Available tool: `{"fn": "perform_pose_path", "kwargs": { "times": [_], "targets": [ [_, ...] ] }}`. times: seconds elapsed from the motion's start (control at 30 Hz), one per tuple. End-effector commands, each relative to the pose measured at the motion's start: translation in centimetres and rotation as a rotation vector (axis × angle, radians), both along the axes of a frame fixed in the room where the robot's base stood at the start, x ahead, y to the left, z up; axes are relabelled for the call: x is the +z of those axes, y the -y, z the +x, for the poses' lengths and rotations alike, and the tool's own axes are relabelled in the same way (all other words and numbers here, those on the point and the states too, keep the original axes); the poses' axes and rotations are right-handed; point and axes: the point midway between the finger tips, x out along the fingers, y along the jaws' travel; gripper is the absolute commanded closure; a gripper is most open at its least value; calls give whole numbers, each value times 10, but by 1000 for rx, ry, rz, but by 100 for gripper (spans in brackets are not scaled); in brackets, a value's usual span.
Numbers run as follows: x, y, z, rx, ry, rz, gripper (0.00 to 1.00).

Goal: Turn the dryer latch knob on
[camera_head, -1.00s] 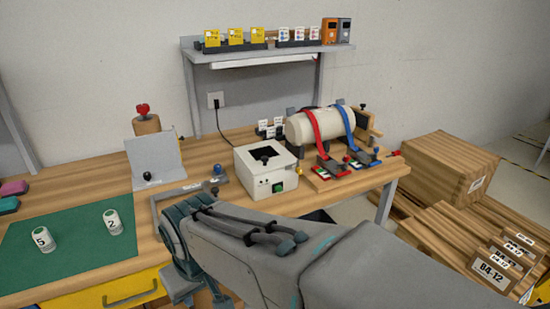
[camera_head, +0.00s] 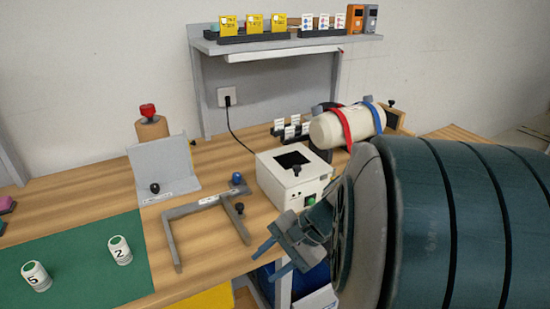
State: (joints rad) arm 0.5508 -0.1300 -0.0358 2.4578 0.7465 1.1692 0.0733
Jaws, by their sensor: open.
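A white box-shaped device (camera_head: 268,180) stands on the bench, with a dark square opening and a black knob (camera_head: 296,169) on top and a green button (camera_head: 310,200) on its front. No label shows that it is the dryer, so I cannot tell which knob is the dryer latch. Small dark knobs also sit on a grey bracket (camera_head: 185,212) to its left. My gripper (camera_head: 267,265) is open and empty, in front of the bench edge, below and left of the device's front. My arm hides the device's lower right and the bench behind it.
A cream cylinder (camera_head: 340,127) with red and blue straps lies behind the device, partly hidden. A grey stand (camera_head: 162,165) and a green mat (camera_head: 75,265) with two numbered canisters are at left. A shelf (camera_head: 270,45) stands behind.

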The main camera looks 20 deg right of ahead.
Motion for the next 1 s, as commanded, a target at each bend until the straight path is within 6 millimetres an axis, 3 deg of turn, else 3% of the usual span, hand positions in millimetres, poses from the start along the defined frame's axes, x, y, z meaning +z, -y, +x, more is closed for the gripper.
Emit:
{"fn": "perform_pose_path", "kwargs": {
  "times": [0.17, 0.3, 0.5, 0.6, 0.7, 0.8, 1.0],
  "targets": [
    [-2, 54, 35, -424, 2, 348, 59],
    [2, 122, 53, -745, 79, 599, 59],
    [1, 225, 44, -1112, 243, 860, 59],
    [0, 259, 33, -1224, 314, 931, 59],
    [-1, 279, 25, -1285, 358, 970, 59],
    [-1, 286, 25, -1309, 376, 985, 59],
    [0, 284, 53, -1307, 376, 986, 59]
  ]
}}
